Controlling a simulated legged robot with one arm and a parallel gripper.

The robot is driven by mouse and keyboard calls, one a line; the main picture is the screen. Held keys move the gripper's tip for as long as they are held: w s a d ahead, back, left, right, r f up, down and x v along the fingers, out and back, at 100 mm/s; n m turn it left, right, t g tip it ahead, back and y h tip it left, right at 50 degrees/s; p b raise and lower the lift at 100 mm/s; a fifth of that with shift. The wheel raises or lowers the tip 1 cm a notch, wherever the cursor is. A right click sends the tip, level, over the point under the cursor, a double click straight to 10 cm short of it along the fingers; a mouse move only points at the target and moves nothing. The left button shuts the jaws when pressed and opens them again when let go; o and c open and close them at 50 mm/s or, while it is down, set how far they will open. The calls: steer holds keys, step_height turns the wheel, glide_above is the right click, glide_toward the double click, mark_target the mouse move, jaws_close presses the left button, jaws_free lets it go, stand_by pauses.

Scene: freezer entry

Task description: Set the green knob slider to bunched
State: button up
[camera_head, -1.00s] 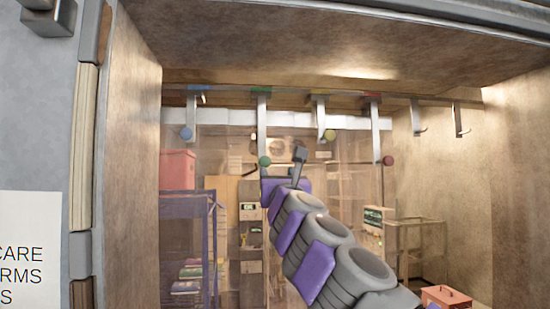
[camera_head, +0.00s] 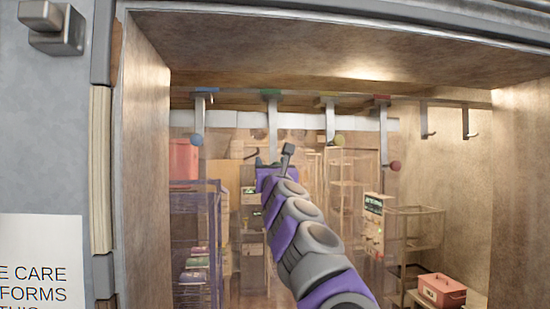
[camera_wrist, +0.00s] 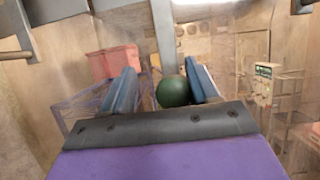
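The green slider (camera_head: 271,94) sits on the overhead rail, with a grey bar (camera_head: 272,125) hanging down from it. In the head view its round green knob is mostly hidden behind my gripper (camera_head: 287,150). In the wrist view the green knob (camera_wrist: 173,92) shows between the two blue fingers of my gripper (camera_wrist: 163,88). The fingers are apart, and the knob appears nearer the right finger. I cannot tell whether it touches that finger.
Blue (camera_head: 203,90), yellow (camera_head: 328,99) and red (camera_head: 382,98) sliders share the rail. Empty hooks (camera_head: 426,120) are at right. A clear curtain hangs below the rail. The frame's side wall (camera_head: 145,180) is at left. A pink box (camera_head: 441,290) stands low at right.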

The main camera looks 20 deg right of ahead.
steer(key=shift+w+d, duration=0.1)
steer(key=shift+d, duration=1)
steer(key=c, duration=0.3)
steer(key=shift+w+a+r, duration=0.1)
steer(key=shift+w+a, duration=0.05)
steer(key=shift+a, duration=0.4)
steer(key=shift+w+a, duration=0.15)
steer(key=shift+a, duration=0.4)
steer(key=c, duration=0.6)
jaws_close()
steer(key=shift+s+d, duration=0.15)
steer(key=shift+d, duration=0.25)
steer(key=w+a, duration=0.1)
steer(key=a, duration=0.3)
steer(key=w+a, duration=0.1)
steer(key=a, duration=0.4)
steer(key=w+a, duration=0.1)
steer(key=a, duration=0.3)
steer(key=shift+w+a+b, duration=0.3)
steer(key=shift+w+a, duration=0.05)
steer(key=shift+w, duration=0.05)
steer(key=shift+s+d+r, duration=0.1)
steer(key=shift+d, duration=0.35)
steer(key=shift+o, duration=2.4)
jaws_free()
steer(key=shift+a, duration=0.15)
steer(key=o, duration=0.4)
steer(key=shift+a, duration=0.4)
